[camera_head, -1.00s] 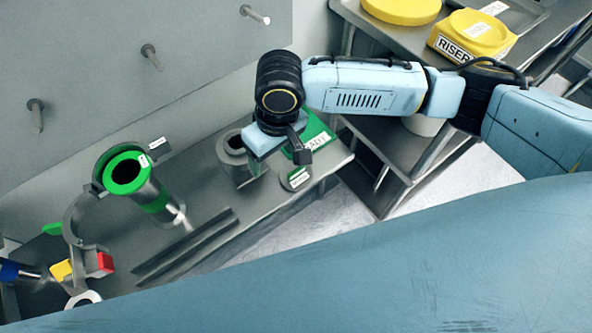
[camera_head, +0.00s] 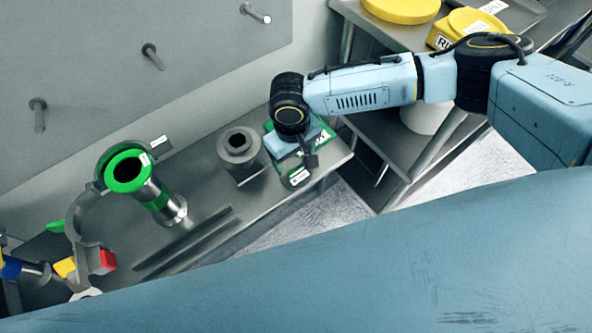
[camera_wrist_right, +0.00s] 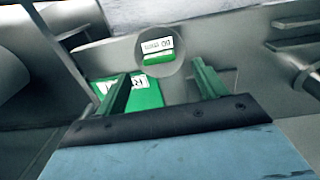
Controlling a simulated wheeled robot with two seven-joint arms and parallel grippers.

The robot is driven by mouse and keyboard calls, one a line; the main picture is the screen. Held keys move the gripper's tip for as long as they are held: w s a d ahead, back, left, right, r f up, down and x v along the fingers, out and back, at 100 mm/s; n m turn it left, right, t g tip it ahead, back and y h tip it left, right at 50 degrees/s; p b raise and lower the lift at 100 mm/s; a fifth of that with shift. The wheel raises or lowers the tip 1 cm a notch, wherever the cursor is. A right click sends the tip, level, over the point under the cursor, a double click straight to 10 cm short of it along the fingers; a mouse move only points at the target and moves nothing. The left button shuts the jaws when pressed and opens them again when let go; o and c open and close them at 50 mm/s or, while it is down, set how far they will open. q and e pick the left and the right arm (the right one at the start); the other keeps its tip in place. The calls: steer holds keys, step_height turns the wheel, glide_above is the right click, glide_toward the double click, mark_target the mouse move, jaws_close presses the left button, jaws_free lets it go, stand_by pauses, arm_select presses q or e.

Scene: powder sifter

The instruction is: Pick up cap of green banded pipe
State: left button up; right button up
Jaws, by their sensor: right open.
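The green banded pipe (camera_head: 160,199) stands in a curved holder at the left of the bench, with a green ring at its top. A round grey cap with a green and white label (camera_head: 297,178) lies at the bench's front edge; it also shows in the right wrist view (camera_wrist_right: 158,55). My right gripper (camera_head: 298,155) is above the green labelled plate beside the cap. In the wrist view the right gripper (camera_wrist_right: 162,80) is open and empty, its two green fingers apart, with the cap ahead between their tips. The left gripper is not in view.
A grey cylindrical holder (camera_head: 239,152) stands just left of my right gripper. The green plate (camera_head: 317,142) lies beneath it. Dark bars (camera_head: 185,243) lie along the bench front. A shelf with yellow lids (camera_head: 400,8) stands at the right. Pegs stick out of the wall panel.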

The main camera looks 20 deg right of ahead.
mark_target(295, 164)
step_height(295, 164, down, 4)
steer(key=shift+w+d+f, duration=0.1)
steer(key=shift+w, duration=0.05)
steer(key=c, duration=1.2)
step_height(295, 164, up, 10)
steer(key=d+m+b, duration=0.1)
steer(key=d+b, duration=0.2)
steer(key=b, duration=0.1)
steer(key=w+d+m+b, duration=0.1)
steer(key=d+b, duration=0.2)
steer(key=d+r+m+b, duration=0.1)
steer(key=d+m+b, duration=0.1)
steer(key=d+b, duration=0.1)
steer(key=shift+w+b, duration=0.3)
steer(key=shift+b, duration=0.5)
